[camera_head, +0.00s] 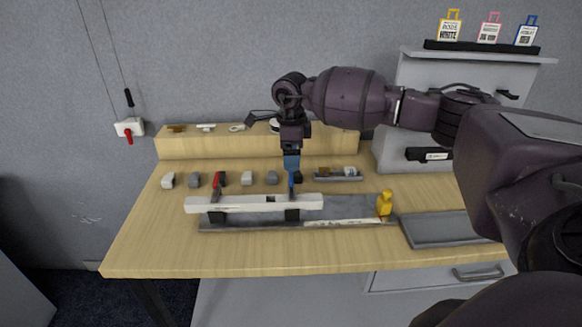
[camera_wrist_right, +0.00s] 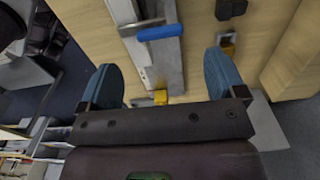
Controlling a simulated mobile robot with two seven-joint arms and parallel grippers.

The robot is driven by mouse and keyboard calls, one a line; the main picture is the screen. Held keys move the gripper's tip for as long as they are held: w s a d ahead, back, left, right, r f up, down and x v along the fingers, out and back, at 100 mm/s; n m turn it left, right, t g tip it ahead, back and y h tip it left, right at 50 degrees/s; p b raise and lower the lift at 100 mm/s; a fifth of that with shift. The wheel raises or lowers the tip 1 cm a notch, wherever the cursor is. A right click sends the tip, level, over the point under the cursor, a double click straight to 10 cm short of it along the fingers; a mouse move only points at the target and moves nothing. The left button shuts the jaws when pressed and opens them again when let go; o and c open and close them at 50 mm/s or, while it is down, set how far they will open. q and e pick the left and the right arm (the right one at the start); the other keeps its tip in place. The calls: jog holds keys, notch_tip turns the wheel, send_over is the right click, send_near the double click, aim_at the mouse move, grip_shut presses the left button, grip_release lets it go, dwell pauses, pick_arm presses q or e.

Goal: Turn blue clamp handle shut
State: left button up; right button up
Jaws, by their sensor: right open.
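The blue clamp handle (camera_head: 291,182) stands upright at the right end of the white bar (camera_head: 250,203) in the head view. In the right wrist view the blue handle (camera_wrist_right: 160,32) lies across the picture, ahead of the gap between the fingers and apart from both. My right gripper (camera_head: 292,167) points down at the handle, close above it. Its blue fingers are spread with nothing between them in the right wrist view (camera_wrist_right: 162,62). A red clamp handle (camera_head: 217,181) stands near the bar's left end. My left gripper is not in view.
The bar sits on a grey base rail (camera_head: 240,227). A yellow piece (camera_head: 384,204) stands at the rail's right end. Several small grey blocks (camera_head: 194,180) line up behind the bar. A grey tray (camera_head: 440,229) lies at right. The table's front left is clear.

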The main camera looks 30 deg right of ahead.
aim_at(291, 176)
notch_tip(291, 176, up, 5)
jog(key=shift+f, duration=0.2)
dwell(0.5)
